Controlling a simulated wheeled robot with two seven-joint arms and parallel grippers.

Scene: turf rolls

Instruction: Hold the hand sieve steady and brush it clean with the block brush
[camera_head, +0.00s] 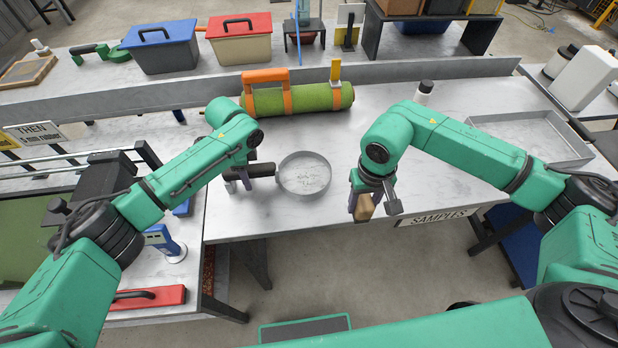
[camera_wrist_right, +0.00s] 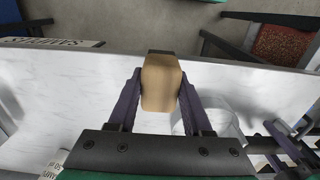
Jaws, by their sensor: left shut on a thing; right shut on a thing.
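The hand sieve (camera_head: 304,176), a round metal ring with a pale mesh and a dark handle, is at the middle of the steel table. My left gripper (camera_head: 238,183) is shut on its dark handle, left of the ring. My right gripper (camera_head: 363,195) is shut on the block brush (camera_head: 365,207), a tan wooden block, near the table's front edge, right of the sieve and apart from it. In the right wrist view the brush (camera_wrist_right: 161,83) sits between both fingers, and part of the sieve (camera_wrist_right: 222,112) shows beside them. The brush's bristles are not clearly visible.
A green turf roll (camera_head: 310,98) with orange straps lies behind the sieve. A small black-capped white bottle (camera_head: 424,92) stands right of it. A shallow metal tray (camera_head: 548,158) is at the right. Bare tabletop lies between sieve and brush.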

